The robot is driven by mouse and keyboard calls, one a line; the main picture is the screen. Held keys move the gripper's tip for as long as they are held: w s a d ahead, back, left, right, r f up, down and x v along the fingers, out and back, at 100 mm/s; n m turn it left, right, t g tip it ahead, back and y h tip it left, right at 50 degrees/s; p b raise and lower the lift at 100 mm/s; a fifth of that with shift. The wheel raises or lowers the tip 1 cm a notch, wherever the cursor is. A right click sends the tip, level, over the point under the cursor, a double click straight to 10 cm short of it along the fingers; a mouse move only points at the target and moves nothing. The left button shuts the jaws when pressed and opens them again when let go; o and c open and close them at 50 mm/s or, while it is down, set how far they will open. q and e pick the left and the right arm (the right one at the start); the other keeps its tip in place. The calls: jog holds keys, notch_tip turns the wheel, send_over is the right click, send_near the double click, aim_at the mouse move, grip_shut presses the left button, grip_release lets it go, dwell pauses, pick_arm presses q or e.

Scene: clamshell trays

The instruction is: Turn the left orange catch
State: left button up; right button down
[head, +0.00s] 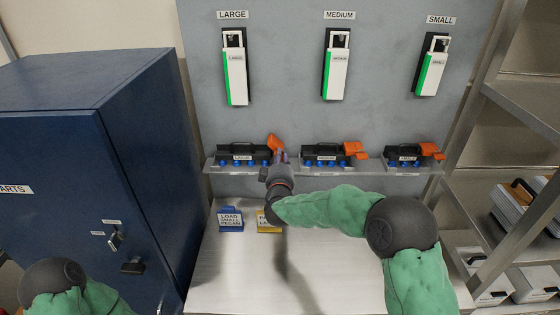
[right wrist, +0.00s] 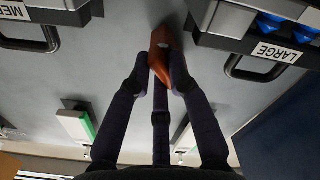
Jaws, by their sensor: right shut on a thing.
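The left orange catch (head: 275,143) is at the right end of the black tray unit labelled LARGE (head: 240,155) on the wall shelf. It points up at a tilt. My right gripper (head: 279,160) reaches up to it from below in the head view. In the right wrist view my right gripper (right wrist: 160,68) is shut on the left orange catch (right wrist: 161,44), with fingers on both sides of it. The middle orange catch (head: 355,149) and the right orange catch (head: 431,150) lie flatter, beside their own units. My left gripper is out of view.
The MEDIUM unit (head: 322,155) stands close to the right of my gripper. A blue block (head: 230,218) and a partly hidden yellow block (head: 266,226) sit on the pale bench (head: 235,270). A blue cabinet (head: 80,150) stands left, metal shelving (head: 520,110) right.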

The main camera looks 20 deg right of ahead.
jog(key=shift+f+m+b, duration=0.15)
jog(key=shift+m+b, duration=0.8)
jog(key=shift+m, duration=1.1)
jog(key=shift+f+m+b, duration=0.15)
jog(key=shift+m+b, duration=0.75)
jog(key=shift+m, duration=1.15)
jog(key=c, duration=1.1)
grip_release()
jog(key=shift+c, duration=0.2)
jog(key=shift+r, duration=0.1)
jog(key=v, duration=1.2)
